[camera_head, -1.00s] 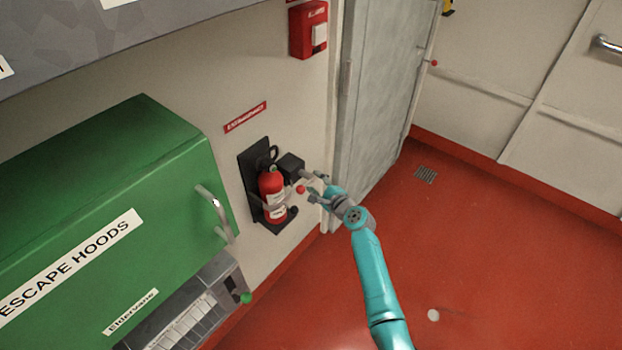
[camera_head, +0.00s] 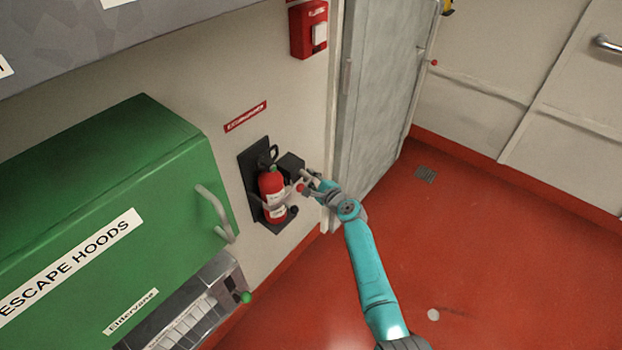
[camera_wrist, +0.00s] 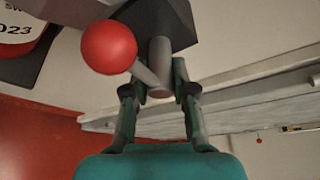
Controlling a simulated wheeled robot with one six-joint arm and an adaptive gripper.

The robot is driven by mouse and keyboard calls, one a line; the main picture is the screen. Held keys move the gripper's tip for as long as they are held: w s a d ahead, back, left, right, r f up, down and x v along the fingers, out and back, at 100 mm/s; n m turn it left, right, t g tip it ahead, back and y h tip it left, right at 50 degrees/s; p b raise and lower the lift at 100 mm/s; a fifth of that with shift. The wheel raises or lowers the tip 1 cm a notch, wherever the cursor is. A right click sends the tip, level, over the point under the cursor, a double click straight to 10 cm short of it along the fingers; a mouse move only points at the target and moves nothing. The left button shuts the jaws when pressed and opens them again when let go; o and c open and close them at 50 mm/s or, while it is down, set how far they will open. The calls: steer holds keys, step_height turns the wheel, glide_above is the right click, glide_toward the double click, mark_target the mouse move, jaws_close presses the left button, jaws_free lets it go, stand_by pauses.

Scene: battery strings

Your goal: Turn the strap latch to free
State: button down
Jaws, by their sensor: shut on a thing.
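The strap latch shows as a black block (camera_head: 291,165) beside the red fire extinguisher (camera_head: 272,190), with a grey stub and a lever ending in a red ball knob (camera_head: 300,187). In the wrist view the red knob (camera_wrist: 109,47) is large at upper left, and the grey cylindrical stub (camera_wrist: 160,65) comes out of the black block (camera_wrist: 160,22). My gripper (camera_wrist: 157,88) has its fingers on both sides of the stub and is shut on the latch there. The knob lies outside the fingers. In the head view my gripper (camera_head: 311,186) partly covers the latch.
The extinguisher hangs on a black wall bracket (camera_head: 250,170). A green escape hoods cabinet (camera_head: 140,180) stands out at left, with a grey handle. A grey door (camera_head: 380,90) is right of the latch. The red floor (camera_head: 480,270) is open.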

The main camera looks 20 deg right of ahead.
steer(key=shift+a, duration=0.1)
stand_by(0.4)
steer(key=m+g+y, duration=0.1)
steer(key=m+g, duration=0.1)
steer(key=m, duration=0.1)
steer(key=shift+m, duration=0.3)
steer(key=m+g+y, duration=0.1)
steer(key=m, duration=0.2)
steer(key=shift+g+y, duration=0.3)
steer(key=shift+y, duration=0.1)
steer(key=m+g+y, duration=0.1)
steer(key=m+y, duration=0.1)
steer(key=m, duration=0.1)
steer(key=shift+m, duration=0.3)
steer(key=shift+a+r+m+g+y, duration=0.15)
steer(key=shift+m+g+y, duration=0.45)
steer(key=shift+m, duration=0.4)
steer(key=shift+w+r, duration=0.1)
steer(key=shift+r, duration=0.05)
steer(key=c, duration=0.9)
jaws_free()
steer(key=shift+d, duration=0.2)
